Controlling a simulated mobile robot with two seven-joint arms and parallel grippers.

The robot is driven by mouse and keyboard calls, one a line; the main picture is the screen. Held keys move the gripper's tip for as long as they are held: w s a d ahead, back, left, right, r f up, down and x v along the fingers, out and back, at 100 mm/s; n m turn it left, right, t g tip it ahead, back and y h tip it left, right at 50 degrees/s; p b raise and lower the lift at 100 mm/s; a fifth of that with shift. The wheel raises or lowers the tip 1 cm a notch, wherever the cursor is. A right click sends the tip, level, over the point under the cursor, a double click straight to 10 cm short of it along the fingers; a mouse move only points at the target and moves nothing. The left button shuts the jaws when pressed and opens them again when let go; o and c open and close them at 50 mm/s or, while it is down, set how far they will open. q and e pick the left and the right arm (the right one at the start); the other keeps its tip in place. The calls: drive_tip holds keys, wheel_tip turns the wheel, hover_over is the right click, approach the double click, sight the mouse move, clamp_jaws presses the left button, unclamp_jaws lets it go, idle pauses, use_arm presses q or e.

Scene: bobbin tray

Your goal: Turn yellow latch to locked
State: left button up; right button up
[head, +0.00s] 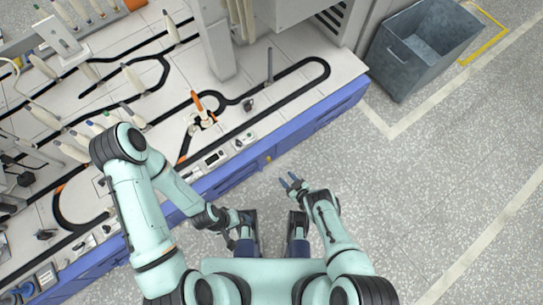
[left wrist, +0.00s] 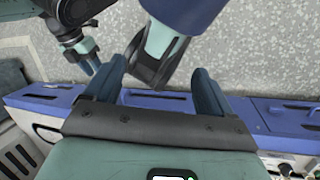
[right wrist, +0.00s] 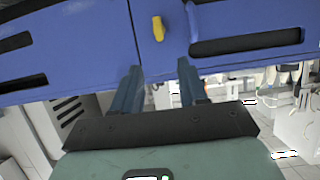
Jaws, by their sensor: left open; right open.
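The yellow latch (right wrist: 158,28) is a small yellow tab on the blue side panel of the bench, in the right wrist view. It sits just right of a panel seam and points along the seam. In the head view the latch (head: 268,159) is a tiny yellow spot on the blue edge. My right gripper (head: 292,182) is open and empty, a short way from the latch; its fingers (right wrist: 158,85) point toward the panel, with the latch between their lines. My left gripper (left wrist: 158,88) is open and empty, low near my base.
The blue-sided bench (head: 325,112) carries a black track and several bobbins. A grey bin (head: 398,50) stands on the floor at upper right. A dark slotted handle recess (right wrist: 245,42) lies right of the latch. The floor right of my right arm is clear.

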sight(270, 161)
drive_tip(key=b+x, duration=0.6)
drive_tip(key=x, duration=0.6)
drive_tip(key=shift+w+a, duration=0.1)
drive_tip(key=shift+w, duration=0.05)
use_arm(q)
drive_tip(key=w+a+f+t+y, duration=0.1)
drive_tip(key=w+a+f+t, duration=0.2)
drive_tip(key=w+f, duration=0.4)
drive_tip(key=shift+w+a+f+n, duration=0.3)
drive_tip(key=shift+w+a, duration=0.4)
drive_tip(key=shift+w, duration=0.5)
use_arm(e)
drive_tip(key=shift+w+a+f, duration=0.1)
drive_tip(key=shift+w+a, duration=0.15)
drive_tip(key=shift+w, duration=0.15)
clamp_jaws()
use_arm(q)
drive_tip(key=shift+b, duration=0.3)
